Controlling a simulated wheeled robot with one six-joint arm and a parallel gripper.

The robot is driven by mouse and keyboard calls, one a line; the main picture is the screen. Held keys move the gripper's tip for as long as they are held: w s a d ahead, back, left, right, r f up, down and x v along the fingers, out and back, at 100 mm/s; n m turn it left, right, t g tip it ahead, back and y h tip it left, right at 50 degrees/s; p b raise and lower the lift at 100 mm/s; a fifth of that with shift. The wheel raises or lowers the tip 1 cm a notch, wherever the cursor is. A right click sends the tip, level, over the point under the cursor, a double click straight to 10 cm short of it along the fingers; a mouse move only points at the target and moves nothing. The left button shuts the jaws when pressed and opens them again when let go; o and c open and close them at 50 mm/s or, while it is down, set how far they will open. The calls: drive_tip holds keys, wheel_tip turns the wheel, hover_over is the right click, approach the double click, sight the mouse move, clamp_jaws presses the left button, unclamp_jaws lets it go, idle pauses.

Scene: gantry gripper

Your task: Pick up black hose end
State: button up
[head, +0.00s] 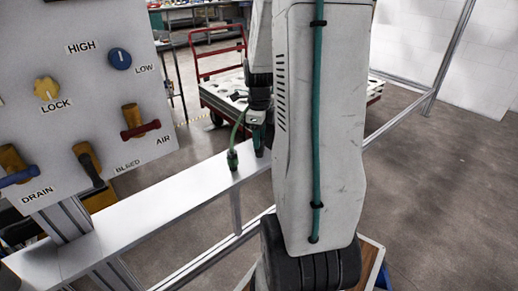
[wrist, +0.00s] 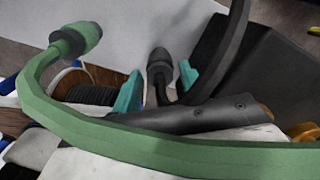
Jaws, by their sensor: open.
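The black hose end (wrist: 160,66) shows in the wrist view as a dark ribbed connector. It appears between the two teal fingertips of my gripper (wrist: 158,84). The fingers stand apart on either side of it, and I cannot tell whether either touches it. A dark hose (wrist: 228,48) curves up to its right. In the head view my gripper (head: 258,139) is partly behind my arm, above the silver beam, and I cannot make out the black end. A green hose end (wrist: 75,40) is close to the wrist camera; it also shows in the head view (head: 232,159).
The green hose (wrist: 160,151) arcs across the wrist view in front of the fingers. The silver beam (head: 150,203) runs below my gripper. A panel (head: 97,100) with knobs and valve handles stands left. A red cart (head: 212,68) stands behind. Open floor (head: 440,190) lies right.

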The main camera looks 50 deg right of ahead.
drive_tip(key=shift+f, duration=1.4)
drive_tip(key=c, duration=0.7)
